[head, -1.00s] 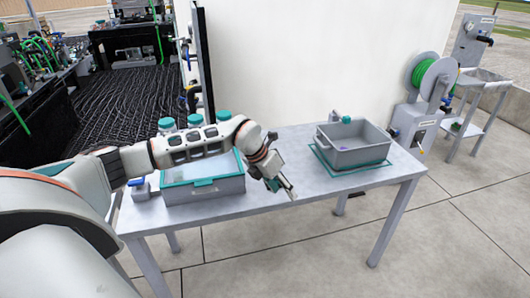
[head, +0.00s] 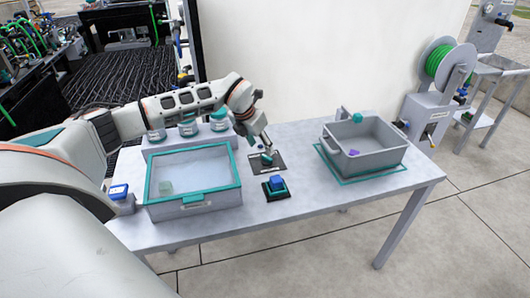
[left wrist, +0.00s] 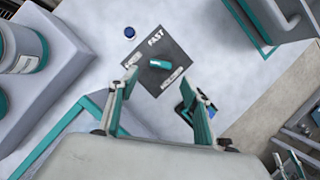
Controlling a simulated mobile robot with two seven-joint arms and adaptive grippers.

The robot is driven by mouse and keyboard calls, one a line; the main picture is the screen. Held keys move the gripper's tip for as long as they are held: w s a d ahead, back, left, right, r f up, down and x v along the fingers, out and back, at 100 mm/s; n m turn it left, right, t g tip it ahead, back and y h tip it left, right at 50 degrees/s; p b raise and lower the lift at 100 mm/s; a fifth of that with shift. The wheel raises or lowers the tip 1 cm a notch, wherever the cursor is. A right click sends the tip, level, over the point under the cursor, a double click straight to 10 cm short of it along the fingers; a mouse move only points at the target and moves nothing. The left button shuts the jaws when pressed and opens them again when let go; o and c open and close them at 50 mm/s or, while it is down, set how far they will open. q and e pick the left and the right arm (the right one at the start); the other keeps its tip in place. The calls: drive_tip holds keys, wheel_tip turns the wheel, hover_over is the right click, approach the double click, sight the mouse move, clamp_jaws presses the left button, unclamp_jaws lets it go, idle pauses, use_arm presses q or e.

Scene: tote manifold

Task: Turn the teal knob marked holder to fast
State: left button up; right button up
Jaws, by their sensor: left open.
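The teal knob (left wrist: 160,63) sits on a dark square plate (left wrist: 148,74) on the table. A label reading FAST is at the plate's upper edge in the left wrist view; other labels at its left and lower right are too small to read. The knob lies slantwise, and I cannot tell which label it points to. The plate also shows in the head view (head: 279,168), partly behind my gripper. My left gripper (left wrist: 159,77) is open, its fingers straddling the knob in the picture, apparently above it and not closed on it.
A teal-rimmed bin (head: 194,206) stands left of the plate, with teal-lidded jars (head: 188,127) behind. A blue-topped block on a black pad (head: 277,185) is just in front. A grey tote (head: 370,165) stands to the right. A blue button (left wrist: 129,32) is beside the plate.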

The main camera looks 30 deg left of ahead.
sight(266, 158)
use_arm(q)
drive_tip(key=x, duration=0.7)
drive_tip(key=shift+s+d, duration=0.1)
drive_tip(key=c, duration=1.1)
